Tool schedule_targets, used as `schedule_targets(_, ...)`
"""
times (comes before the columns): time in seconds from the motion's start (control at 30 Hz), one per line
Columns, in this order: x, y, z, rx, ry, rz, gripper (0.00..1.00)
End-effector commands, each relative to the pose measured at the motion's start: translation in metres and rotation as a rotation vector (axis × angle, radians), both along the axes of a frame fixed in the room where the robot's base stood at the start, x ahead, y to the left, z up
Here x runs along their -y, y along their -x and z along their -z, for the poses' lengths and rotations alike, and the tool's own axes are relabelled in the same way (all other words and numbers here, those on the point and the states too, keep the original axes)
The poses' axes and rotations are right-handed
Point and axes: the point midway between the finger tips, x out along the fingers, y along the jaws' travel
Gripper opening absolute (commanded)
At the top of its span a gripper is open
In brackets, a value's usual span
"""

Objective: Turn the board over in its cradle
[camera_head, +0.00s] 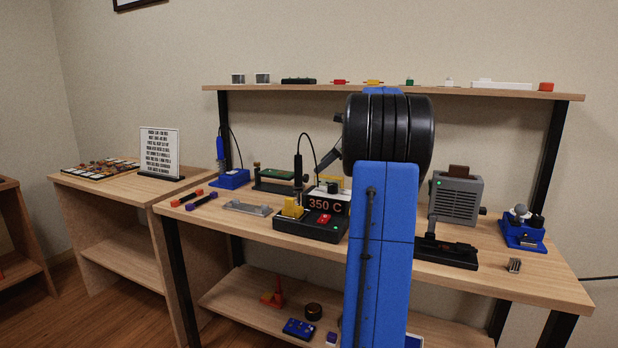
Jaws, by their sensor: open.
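The green board (279,175) lies roughly level in its cradle (262,185) on the bench, left of centre. The cradle has a dark base and a brown knob at its left end. I cannot tell which face of the board is up. My blue and black arm stands in front of the bench, right of the cradle. My gripper cannot be made out and seems hidden behind the arm. A dark piece juts out left from behind the arm, and I cannot tell what it is.
A soldering station (312,224) reading 350 C stands between cradle and arm. An upright black iron (298,168) and its cable rise beside the cradle. A blue stand (230,178) is to its left. A metal tray (246,208) lies in front. A grey machine (457,198) stands at right.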

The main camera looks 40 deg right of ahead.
Motion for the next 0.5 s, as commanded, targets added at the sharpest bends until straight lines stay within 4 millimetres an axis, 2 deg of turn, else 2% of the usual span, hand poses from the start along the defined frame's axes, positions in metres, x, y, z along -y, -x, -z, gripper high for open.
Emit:
schedule_targets(0.3,-0.007,-0.041,0.039,-0.001,-0.001,-0.003,0.46)
schedule_targets(0.5,-0.009,-0.060,0.057,0.000,-0.001,-0.001,0.46)
